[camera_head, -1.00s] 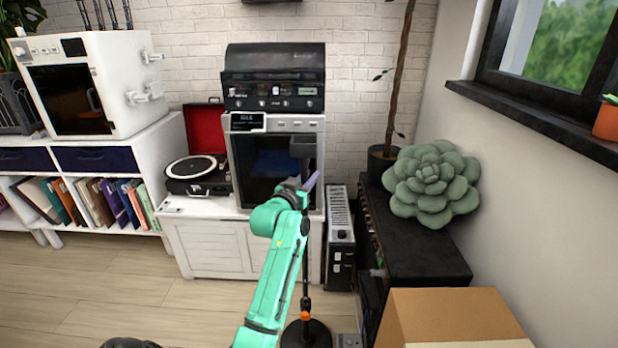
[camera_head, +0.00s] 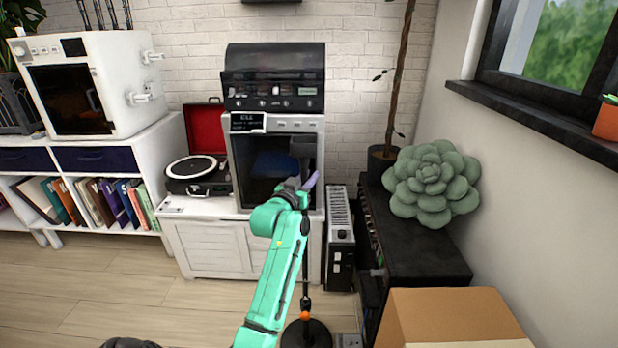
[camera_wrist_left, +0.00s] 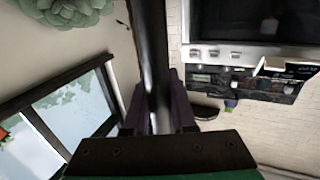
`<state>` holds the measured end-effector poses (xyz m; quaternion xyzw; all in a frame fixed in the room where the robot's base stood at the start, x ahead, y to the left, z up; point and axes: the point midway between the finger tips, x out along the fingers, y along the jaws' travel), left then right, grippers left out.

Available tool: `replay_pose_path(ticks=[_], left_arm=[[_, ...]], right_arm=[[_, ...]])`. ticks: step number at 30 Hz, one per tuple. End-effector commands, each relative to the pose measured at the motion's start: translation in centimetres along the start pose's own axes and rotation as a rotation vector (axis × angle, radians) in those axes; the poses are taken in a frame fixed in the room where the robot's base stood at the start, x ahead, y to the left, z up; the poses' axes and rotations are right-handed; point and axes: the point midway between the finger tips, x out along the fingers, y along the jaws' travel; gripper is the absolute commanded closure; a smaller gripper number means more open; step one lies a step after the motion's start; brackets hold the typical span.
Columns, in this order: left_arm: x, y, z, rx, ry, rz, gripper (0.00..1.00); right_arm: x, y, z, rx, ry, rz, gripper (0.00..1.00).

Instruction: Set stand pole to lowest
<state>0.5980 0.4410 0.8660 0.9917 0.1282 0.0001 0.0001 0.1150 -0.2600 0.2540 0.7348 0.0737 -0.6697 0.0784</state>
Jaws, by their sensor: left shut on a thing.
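The stand is a thin dark pole (camera_head: 305,280) rising upright from a round black base (camera_head: 306,334), with an orange collar (camera_head: 305,316) low on it. A dark grey head (camera_head: 302,146) sits at its top, in front of the oven door. My left gripper (camera_head: 309,184) is at the upper pole, below the head. In the left wrist view the dark pole (camera_wrist_left: 152,50) runs between the two fingers (camera_wrist_left: 160,100), which are shut on it. My arm hides part of the pole. My right gripper is not in view.
A white cabinet (camera_head: 210,245) with an oven-like machine (camera_head: 275,125) and an open record player (camera_head: 195,170) stands behind. A black heater-like unit (camera_head: 340,250) and a black shelf (camera_head: 430,260) with a green succulent cushion (camera_head: 432,183) are at the right. A cardboard box (camera_head: 450,315) is at front right.

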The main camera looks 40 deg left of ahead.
Motion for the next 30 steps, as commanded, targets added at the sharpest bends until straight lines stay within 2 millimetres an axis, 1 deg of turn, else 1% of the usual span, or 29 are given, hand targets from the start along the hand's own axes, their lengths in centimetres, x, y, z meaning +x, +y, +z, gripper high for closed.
replay_pose_path(ticks=[16,20,23,26,29,30], left_arm=[[0.0,0.0,0.2,0.000,-0.002,0.000,1.00],[0.0,0.0,1.2,0.000,-0.003,0.000,1.00],[0.0,0.0,2.8,0.002,-0.006,0.001,1.00],[0.0,0.0,5.0,0.003,-0.007,0.001,1.00],[0.0,0.0,7.8,0.002,-0.009,0.001,1.00],[0.0,0.0,9.0,0.002,-0.009,0.002,1.00]], right_arm=[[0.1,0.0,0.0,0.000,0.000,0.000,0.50],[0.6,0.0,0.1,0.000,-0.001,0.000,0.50],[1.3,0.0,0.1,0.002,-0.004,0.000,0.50],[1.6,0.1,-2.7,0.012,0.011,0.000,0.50],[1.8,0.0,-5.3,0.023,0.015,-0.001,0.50],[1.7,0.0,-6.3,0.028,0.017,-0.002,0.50]])
